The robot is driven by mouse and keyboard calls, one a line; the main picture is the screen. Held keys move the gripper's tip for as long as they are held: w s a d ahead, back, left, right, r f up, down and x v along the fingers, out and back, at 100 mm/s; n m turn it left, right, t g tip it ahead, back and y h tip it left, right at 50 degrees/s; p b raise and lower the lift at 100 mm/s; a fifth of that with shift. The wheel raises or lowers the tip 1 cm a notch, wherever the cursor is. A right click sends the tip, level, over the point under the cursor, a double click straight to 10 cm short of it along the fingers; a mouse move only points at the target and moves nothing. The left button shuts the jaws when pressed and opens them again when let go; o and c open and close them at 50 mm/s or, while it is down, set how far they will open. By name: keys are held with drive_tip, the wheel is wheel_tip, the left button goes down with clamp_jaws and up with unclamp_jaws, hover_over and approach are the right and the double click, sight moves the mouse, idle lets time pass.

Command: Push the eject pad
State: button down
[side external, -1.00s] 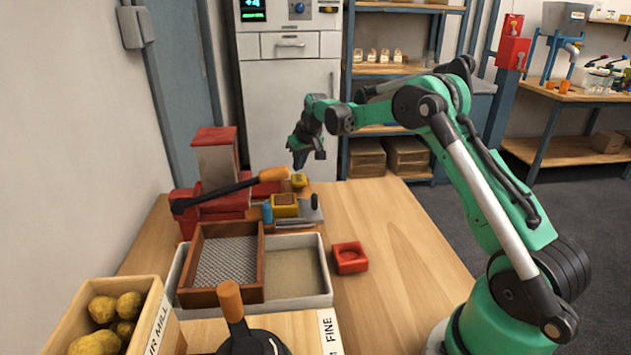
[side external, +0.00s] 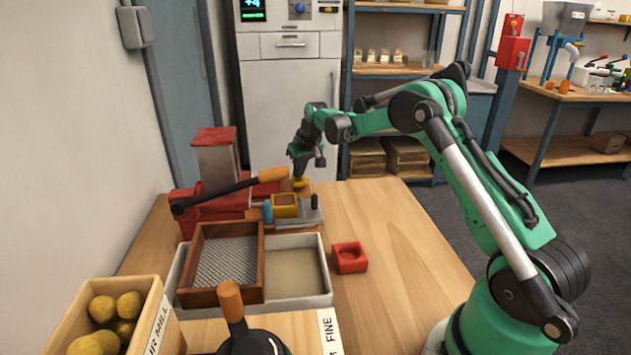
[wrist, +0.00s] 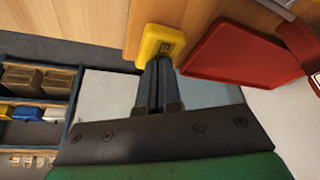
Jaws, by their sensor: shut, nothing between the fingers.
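The eject pad looks like the small yellow block (side external: 300,183) at the back of the table, behind the press fixture. It also shows in the wrist view (wrist: 161,43), with a dark marking on its face. My gripper (side external: 301,172) points down at it. In the wrist view my gripper's fingers (wrist: 160,64) are together, with nothing between them. The fingertips are at the near edge of the yellow block and appear to touch it or nearly so; I cannot tell how firmly.
A red machine (side external: 212,200) with a long black lever (side external: 225,193) stands left of my gripper. A yellow block with a brown top (side external: 285,205) sits just in front. A grey tray (side external: 318,290), a wooden sieve (side external: 256,262) and a red cup block (side external: 350,257) are nearer.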

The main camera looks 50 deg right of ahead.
drive_tip(key=shift+f, duration=0.55)
drive_tip(key=shift+r, duration=4.05)
drive_tip(key=s+a+r+n+t, duration=0.1)
drive_tip(key=s+a+r, duration=0.35)
drive_tip(key=a, duration=0.25)
drive_tip(key=s+a+r+t, duration=0.1)
drive_tip(key=s+a+r, duration=0.2)
drive_tip(key=s+a, duration=0.3)
drive_tip(key=s+a+f+n, duration=0.1)
drive_tip(key=s+a+f, duration=0.1)
drive_tip(key=s+a, duration=0.2)
drive_tip(key=s+a+f+n+y, duration=0.1)
drive_tip(key=s+a+f, duration=0.2)
drive_tip(key=s, duration=0.3)
drive_tip(key=shift+s+a+f+t, duration=0.25)
drive_tip(key=shift+a+t, duration=0.15)
drive_tip(key=shift+a, duration=0.05)
